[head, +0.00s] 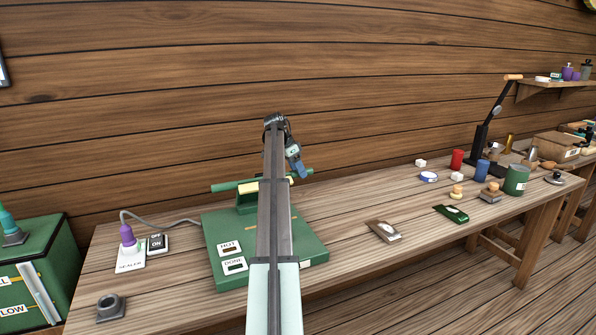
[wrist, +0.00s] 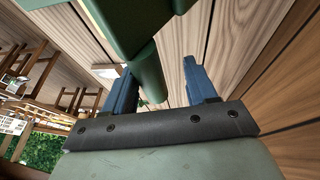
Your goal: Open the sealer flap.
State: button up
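The sealer is a green machine with a flat base (head: 308,243) on the workbench, labelled HOT and DONE at its front. Its flap (head: 225,187) looks like a green bar with a cream strip, low across the back of the base. My arm hides its middle. My gripper (head: 302,174) is at the bar's right end, fingers pointing down. In the wrist view, my gripper (wrist: 159,72) has its two blue fingers apart, with a rounded green bar end (wrist: 147,82) between or just beyond them. I cannot tell whether they touch it.
A purple plug (head: 127,236) and a switch (head: 157,243) are left of the sealer. A grey holder (head: 110,307) lies at the front left. Packets (head: 384,231), a red cylinder (head: 457,160) and a black lever press (head: 482,140) stand to the right. A wooden wall is behind.

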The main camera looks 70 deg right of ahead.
jog(key=shift+r, duration=0.1)
jog(key=v, duration=1.3)
jog(key=shift+r, duration=0.25)
jog(key=shift+w, duration=0.1)
